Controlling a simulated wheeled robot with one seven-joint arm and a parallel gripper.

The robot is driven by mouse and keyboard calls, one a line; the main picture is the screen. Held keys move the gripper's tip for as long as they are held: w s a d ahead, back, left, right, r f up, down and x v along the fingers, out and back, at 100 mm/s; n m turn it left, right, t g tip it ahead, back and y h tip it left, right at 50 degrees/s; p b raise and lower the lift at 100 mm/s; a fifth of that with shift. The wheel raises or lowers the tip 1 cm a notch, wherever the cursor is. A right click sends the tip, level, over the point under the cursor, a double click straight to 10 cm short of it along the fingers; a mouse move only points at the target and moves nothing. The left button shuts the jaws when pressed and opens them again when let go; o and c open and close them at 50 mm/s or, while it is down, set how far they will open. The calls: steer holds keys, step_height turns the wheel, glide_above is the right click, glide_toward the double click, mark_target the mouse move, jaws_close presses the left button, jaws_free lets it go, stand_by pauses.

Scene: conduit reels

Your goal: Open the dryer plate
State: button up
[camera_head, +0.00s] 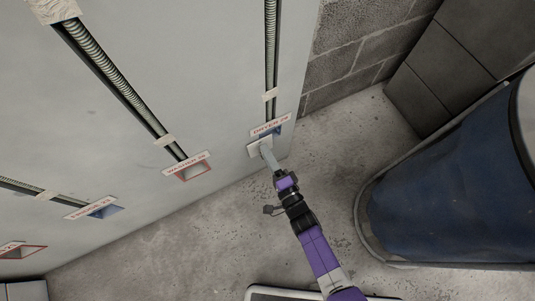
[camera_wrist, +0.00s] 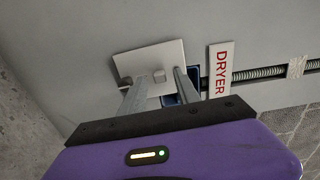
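The dryer plate (camera_wrist: 150,60) is a pale square cover on the grey wall panel, with a small square knob (camera_wrist: 159,76) on its face. In the head view the plate (camera_head: 254,149) sits low on the panel beneath the red-lettered DRYER label (camera_head: 270,125). Part of a blue-edged opening (camera_wrist: 194,84) shows between plate and label. My gripper (camera_wrist: 154,79) is at the plate with its two fingers apart, one on each side of the knob. I cannot tell whether the fingertips touch the plate. In the head view my gripper (camera_head: 266,150) covers part of the plate.
A ribbed conduit (camera_head: 271,50) runs down to the DRYER label. Other labelled openings, one red-edged (camera_head: 194,172) and one blue-edged (camera_head: 105,211), lie to the left. A large blue bin (camera_head: 450,190) stands at the right. Concrete floor (camera_head: 200,245) lies clear below the panel.

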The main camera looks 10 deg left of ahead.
steer(key=p+v, duration=0.2)
steer(key=v, duration=0.5)
steer(key=shift+s+d+p, duration=0.25)
steer(key=shift+s+p, duration=0.05)
steer(key=shift+s, duration=0.05)
stand_by(0.4)
